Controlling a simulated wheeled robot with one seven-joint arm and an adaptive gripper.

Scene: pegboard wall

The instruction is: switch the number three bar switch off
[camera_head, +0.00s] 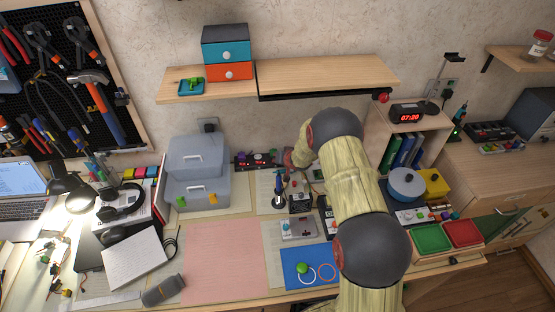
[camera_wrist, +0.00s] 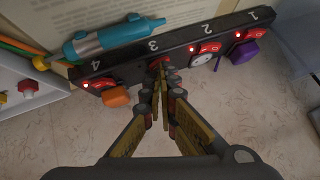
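A black bar (camera_wrist: 130,62) with switches numbered 4, 3, 2 and 1 from left to right crosses the upper wrist view. It also shows in the head view (camera_head: 257,160), left of my arm. The number three switch (camera_wrist: 157,62) is red and partly hidden by my fingertips. I cannot tell its tilt or whether it is lit. The switches numbered 4 (camera_wrist: 104,84), 2 (camera_wrist: 207,47) and 1 (camera_wrist: 250,33) are red, each with a small bright light beside it. My gripper (camera_wrist: 164,76) has its fingers together, with its tips at the number three switch; contact is unclear.
An orange plug (camera_wrist: 116,96), a white socket or plug (camera_wrist: 201,60) and a purple plug (camera_wrist: 244,52) sit along the bar. A blue-and-grey tool (camera_wrist: 112,37) lies just behind it. In the head view, grey boxes (camera_head: 197,160) stand left of the bar.

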